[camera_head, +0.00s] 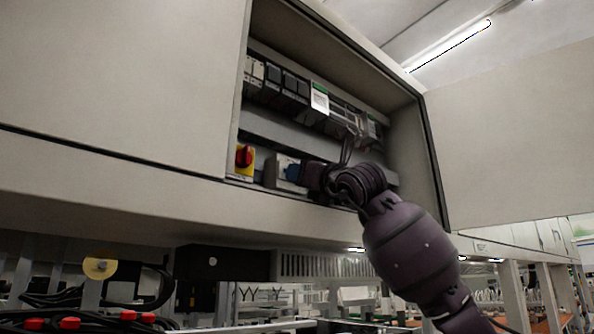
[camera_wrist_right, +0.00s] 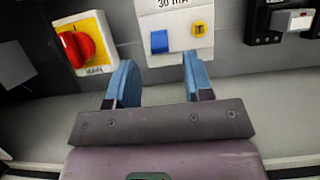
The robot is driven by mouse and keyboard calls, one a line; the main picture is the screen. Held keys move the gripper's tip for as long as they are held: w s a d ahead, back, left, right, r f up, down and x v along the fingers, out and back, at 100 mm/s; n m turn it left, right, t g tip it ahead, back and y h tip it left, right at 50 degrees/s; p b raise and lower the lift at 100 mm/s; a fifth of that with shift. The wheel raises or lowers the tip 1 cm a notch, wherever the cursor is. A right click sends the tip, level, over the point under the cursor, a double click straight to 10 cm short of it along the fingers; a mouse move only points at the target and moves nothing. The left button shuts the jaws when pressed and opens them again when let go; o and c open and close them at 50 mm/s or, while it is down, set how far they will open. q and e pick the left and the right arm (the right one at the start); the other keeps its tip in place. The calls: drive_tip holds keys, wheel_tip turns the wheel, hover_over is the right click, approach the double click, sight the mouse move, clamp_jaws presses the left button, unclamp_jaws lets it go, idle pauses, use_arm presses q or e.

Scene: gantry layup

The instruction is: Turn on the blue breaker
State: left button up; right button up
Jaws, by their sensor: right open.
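The blue breaker switch (camera_wrist_right: 159,41) sits on a white module (camera_wrist_right: 176,20) marked "30 mA", with a small yellow button (camera_wrist_right: 198,29) to its right. My right gripper (camera_wrist_right: 157,80) is open, its two blue fingers pointing up toward the module, below and around the line of the blue switch. The right finger overlaps the module's lower edge; whether it touches cannot be told. In the head view the right gripper (camera_head: 297,172) is inside the open cabinet, in front of the lower row, and hides much of the breaker module. My left gripper is not in view.
A red rotary switch on a yellow plate (camera_head: 244,160) is left of the breaker. A row of dark modules (camera_head: 288,84) runs above. The cabinet wall (camera_head: 420,150) and open door (camera_head: 515,130) bound the right side.

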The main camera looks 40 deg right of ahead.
drive_tip(key=p+x, duration=0.1)
drive_tip(key=x, duration=0.1)
drive_tip(key=shift+w+r, duration=0.25)
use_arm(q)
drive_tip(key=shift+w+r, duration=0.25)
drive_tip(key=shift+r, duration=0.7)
use_arm(e)
drive_tip(key=shift+w, duration=0.2)
drive_tip(key=shift+f, duration=0.1)
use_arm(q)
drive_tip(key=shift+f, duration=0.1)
use_arm(e)
drive_tip(key=c, duration=0.6)
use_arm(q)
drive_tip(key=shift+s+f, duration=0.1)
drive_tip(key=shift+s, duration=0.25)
use_arm(e)
clamp_jaws()
